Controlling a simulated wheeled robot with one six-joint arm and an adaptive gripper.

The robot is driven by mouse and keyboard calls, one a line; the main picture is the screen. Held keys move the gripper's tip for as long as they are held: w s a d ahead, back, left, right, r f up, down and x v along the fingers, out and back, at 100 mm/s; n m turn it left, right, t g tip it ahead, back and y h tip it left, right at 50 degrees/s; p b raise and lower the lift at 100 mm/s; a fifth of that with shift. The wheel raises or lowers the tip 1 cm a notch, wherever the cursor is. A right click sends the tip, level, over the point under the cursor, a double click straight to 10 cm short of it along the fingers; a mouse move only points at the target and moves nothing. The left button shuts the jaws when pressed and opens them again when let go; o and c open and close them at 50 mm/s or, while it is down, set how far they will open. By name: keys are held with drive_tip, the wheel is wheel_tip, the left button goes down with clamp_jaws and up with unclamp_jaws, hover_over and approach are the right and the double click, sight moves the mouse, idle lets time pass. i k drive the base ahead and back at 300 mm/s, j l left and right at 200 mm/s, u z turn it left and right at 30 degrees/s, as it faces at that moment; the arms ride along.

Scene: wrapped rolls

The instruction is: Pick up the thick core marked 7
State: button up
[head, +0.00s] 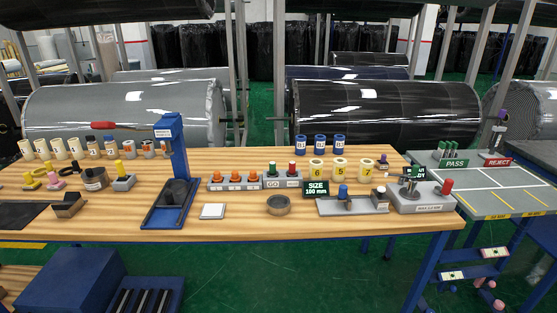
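The core marked 7 (366,168) is a short cream cylinder with a dark number on its front. It stands upright on the wooden table (255,228), at the right end of a row of three. The cream core marked 5 (340,169) stands to its left, and the one marked 6 (317,170) is farther left. Small gaps separate the three. No part of my gripper is in view.
Three blue cores (320,144) stand behind the row. A SIZE 100 mm display (316,188) and a grey fixture (338,207) are in front. A grey station with a red knob (425,200) is at right. A blue press (178,150) rises left.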

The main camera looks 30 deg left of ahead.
sight(367, 165)
drive_tip(key=i+l+u, duration=0.5)
drive_tip(key=l, duration=0.15)
drive_tip(key=i+l+u, duration=0.4)
drive_tip(key=l+u, duration=0.15)
drive_tip(key=l, duration=0.3)
